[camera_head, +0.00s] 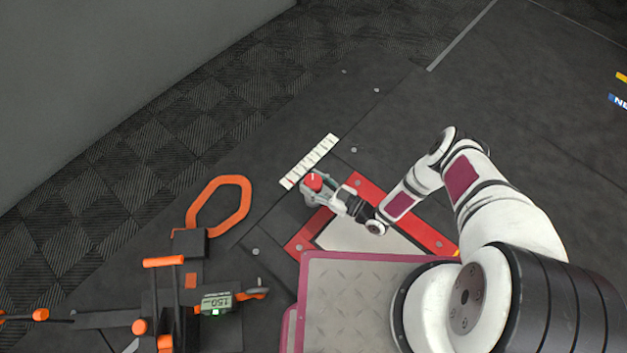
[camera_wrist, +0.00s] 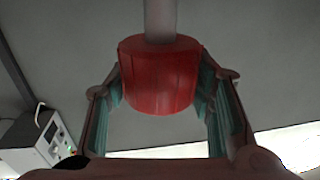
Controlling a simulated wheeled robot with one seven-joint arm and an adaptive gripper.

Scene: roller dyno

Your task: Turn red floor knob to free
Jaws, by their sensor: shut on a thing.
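The red floor knob (camera_head: 313,181) stands on the dark floor beside a white strip with tick marks (camera_head: 309,161). Its lettering is too small to read. My gripper (camera_head: 322,187) reaches it from the right, with its fingers around the knob. In the wrist view the red knob (camera_wrist: 158,78) fills the space between the two teal-padded fingers of my gripper (camera_wrist: 160,90), and a grey shaft (camera_wrist: 160,20) runs from the knob's far end. The gripper is shut on the knob. The knob's setting cannot be read.
A red-framed plate (camera_head: 360,187) lies under my forearm. An orange loop handle (camera_head: 247,205) and a device with a lit display (camera_head: 217,302) stand at left. A white instrument box (camera_wrist: 42,138) shows in the wrist view. The floor beyond the strip is mostly clear.

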